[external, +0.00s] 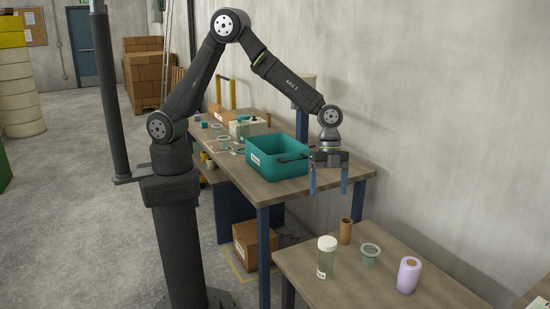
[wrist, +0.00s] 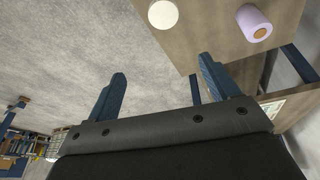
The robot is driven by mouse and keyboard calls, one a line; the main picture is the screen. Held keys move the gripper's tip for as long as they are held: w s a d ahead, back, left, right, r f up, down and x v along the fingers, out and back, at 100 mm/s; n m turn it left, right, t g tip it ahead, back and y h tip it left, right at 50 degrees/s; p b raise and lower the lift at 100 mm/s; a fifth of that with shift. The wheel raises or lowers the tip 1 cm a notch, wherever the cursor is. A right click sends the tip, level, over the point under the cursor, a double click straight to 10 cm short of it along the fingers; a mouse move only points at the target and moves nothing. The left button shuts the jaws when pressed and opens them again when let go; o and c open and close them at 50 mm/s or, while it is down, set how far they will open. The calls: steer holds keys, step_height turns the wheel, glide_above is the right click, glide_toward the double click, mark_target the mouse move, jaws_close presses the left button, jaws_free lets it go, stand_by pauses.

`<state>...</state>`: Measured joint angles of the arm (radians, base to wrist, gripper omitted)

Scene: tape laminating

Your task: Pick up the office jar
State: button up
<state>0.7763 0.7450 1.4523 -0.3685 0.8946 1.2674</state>
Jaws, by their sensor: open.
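The jar (external: 327,258), clear greenish with a white lid, stands upright on the near table. In the wrist view its round white lid (wrist: 163,14) shows at the top edge, seen from above. My gripper (external: 328,188) points down with its two blue fingers apart and nothing between them. It hangs near the end of the far table, above and apart from the jar.
On the near table (external: 320,293), a brown tube (external: 346,231), a grey-green cup (external: 370,255) and a lilac roll (external: 407,275) stand close to the jar. A teal bin (external: 276,165) sits on the far table, left of my gripper. A gap separates the tables.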

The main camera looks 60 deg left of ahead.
step_height(320, 180, down, 4)
steer(key=w+a+h, duration=0.1)
steer(key=a, duration=0.1)
glide_toward(328, 241)
steer(key=shift+m, duration=0.4)
steer(key=x, duration=0.6)
steer(key=shift+s+d+f, duration=0.1)
steer(key=shift+d+f, duration=0.2)
steer(key=shift+x, duration=2.65)
steer(key=c, duration=1.4)
